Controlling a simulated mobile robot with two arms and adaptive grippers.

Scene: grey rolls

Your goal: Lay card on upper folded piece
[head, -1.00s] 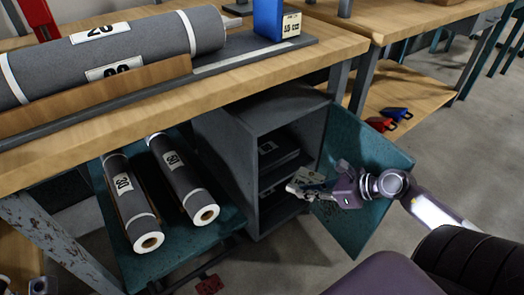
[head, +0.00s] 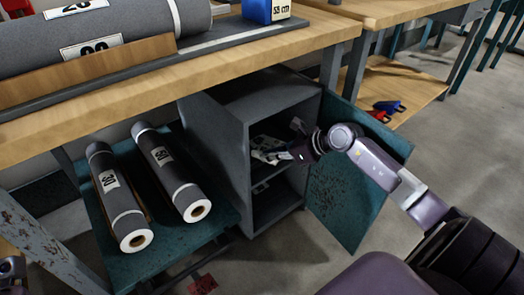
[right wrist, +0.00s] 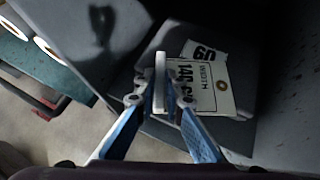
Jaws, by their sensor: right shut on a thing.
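My right gripper (head: 292,152) reaches into the open grey cabinet. In the right wrist view its fingers (right wrist: 161,88) are shut on the edge of a white card (right wrist: 208,86) with black print and an eyelet. The card also shows in the head view (head: 266,148). The card is over the upper dark grey folded piece (right wrist: 235,128), partly covering that piece's white label (right wrist: 207,53). Whether it fully rests on the piece I cannot tell. Part of my left gripper (head: 12,270) shows at the lower left corner; its fingers are not clear.
The teal cabinet door (head: 350,200) stands open to the right, close to my arm. A shelf divides the cabinet (head: 215,140). Two grey rolls (head: 115,195) (head: 172,170) lie on a teal shelf to the left. The wooden bench top (head: 225,70) overhangs above.

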